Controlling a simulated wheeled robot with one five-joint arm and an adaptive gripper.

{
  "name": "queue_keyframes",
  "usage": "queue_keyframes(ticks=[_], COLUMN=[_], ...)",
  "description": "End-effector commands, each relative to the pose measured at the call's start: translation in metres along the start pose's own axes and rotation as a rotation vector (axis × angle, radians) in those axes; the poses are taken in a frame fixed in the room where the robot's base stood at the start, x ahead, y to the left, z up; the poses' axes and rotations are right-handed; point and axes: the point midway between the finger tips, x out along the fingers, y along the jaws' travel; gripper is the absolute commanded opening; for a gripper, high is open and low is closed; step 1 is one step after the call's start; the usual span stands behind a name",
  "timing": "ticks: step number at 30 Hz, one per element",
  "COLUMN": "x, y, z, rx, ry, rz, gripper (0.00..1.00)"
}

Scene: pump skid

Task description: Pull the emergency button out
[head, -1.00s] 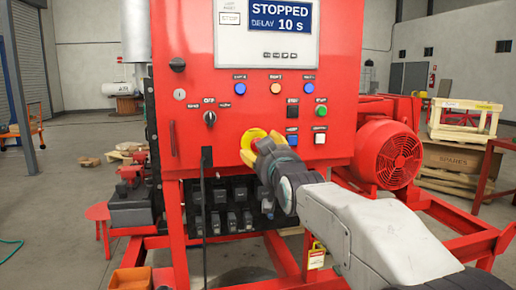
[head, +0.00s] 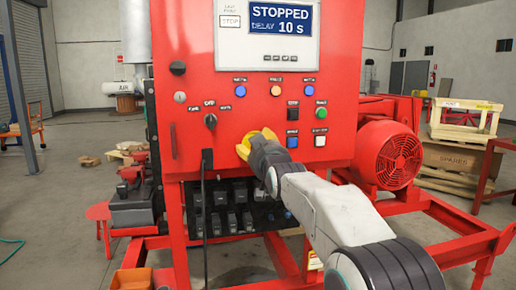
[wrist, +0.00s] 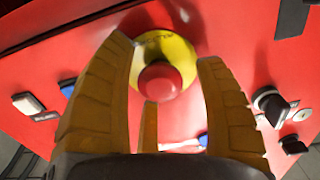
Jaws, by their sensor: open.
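The emergency button (wrist: 160,82) is a red knob on a round yellow collar (wrist: 178,54), set in the red panel. In the wrist view it lies between the fingers of my gripper (wrist: 164,52). The yellow-brown fingers are spread on both sides of the knob, with a gap on each side and nothing held. A third finger part shows below the knob. In the head view my gripper (head: 257,143) is at the panel's lower middle, and the knob is hidden behind it.
The red control panel (head: 255,105) has a display (head: 280,18) reading STOPPED. A black selector switch (head: 210,121) sits left of my gripper; several coloured push buttons (head: 320,114) sit to the right. A black cable (head: 205,220) hangs below. A red motor (head: 390,155) stands right.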

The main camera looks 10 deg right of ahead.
Motion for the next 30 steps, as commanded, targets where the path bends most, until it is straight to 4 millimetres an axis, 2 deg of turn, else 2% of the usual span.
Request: queue_keyframes(ticks=[4,26,30], x=[-0.0001,-0.0003,-0.0022], y=[0.0000,0.0000,0.0000], z=[-0.0001,-0.0002,0.0007], rx=[0.000,0.000,0.000], ry=[0.000,0.000,0.001], rz=[0.000,0.000,0.000], gripper=[0.65,0.00,0.00])
